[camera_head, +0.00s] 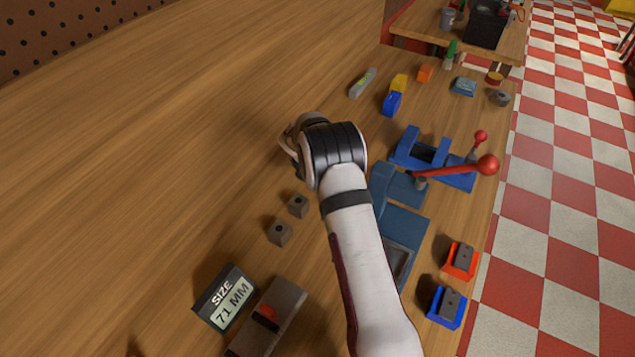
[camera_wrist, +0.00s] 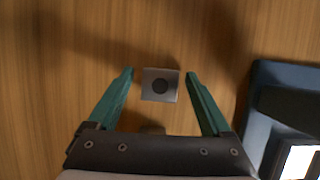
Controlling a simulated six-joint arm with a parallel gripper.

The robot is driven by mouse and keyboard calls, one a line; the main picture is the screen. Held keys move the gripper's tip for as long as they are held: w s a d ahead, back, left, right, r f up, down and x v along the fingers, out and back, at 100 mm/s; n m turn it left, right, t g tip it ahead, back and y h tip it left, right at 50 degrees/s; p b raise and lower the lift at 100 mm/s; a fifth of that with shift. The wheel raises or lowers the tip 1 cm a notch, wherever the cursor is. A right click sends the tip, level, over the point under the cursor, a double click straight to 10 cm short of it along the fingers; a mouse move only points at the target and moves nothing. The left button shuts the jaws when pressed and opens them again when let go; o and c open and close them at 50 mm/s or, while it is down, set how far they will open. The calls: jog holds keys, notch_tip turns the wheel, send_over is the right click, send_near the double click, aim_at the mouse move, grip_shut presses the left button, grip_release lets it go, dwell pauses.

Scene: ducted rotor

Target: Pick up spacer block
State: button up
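Two small grey blocks with dark round holes in their tops, a farther one (camera_head: 298,206) and a nearer one (camera_head: 280,232), stand on the wooden table in the head view. In the wrist view one such block (camera_wrist: 160,85) lies between the tips of my gripper (camera_wrist: 160,73), with a gap on each side. The green fingers are spread and hold nothing. Part of another dark piece (camera_wrist: 152,129) shows behind it, mostly hidden by the gripper body. My arm hides the fingertips in the head view. I cannot tell which block is between the fingers.
A blue fixture with a red-knobbed lever (camera_head: 487,165) stands right of my arm. A red holder (camera_head: 460,260) and a blue holder (camera_head: 446,307) sit near the right edge. A "SIZE 71 MM" display (camera_head: 226,299) stands at the front. The left tabletop is clear.

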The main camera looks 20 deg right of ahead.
grip_shut()
